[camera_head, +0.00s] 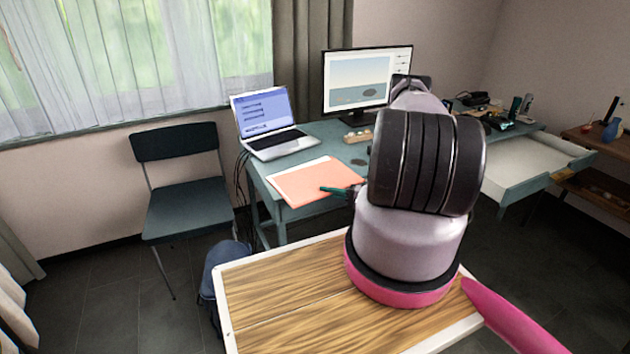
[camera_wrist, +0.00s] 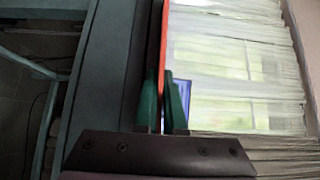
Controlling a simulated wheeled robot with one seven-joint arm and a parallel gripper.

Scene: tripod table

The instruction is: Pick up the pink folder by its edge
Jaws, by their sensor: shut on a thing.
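The pink folder (camera_head: 308,182), salmon in colour with white sheets along its back edge, is at the front left corner of the teal desk (camera_head: 287,212). My gripper (camera_head: 335,190) reaches it from the right, with its dark green fingers at the folder's right front edge. In the wrist view the folder shows edge-on as a thin orange-red strip (camera_wrist: 165,45). It runs between the two green fingers of my gripper (camera_wrist: 164,80), which are shut on it. I cannot tell whether the folder is clear of the desk top. My arm hides part of the desk.
An open laptop (camera_head: 270,125) and a monitor (camera_head: 365,80) stand behind the folder. A dark chair (camera_head: 183,205) is to the left. A wood-topped table (camera_head: 285,300) with a white rim is in the foreground. An open drawer (camera_head: 525,165) juts out at right.

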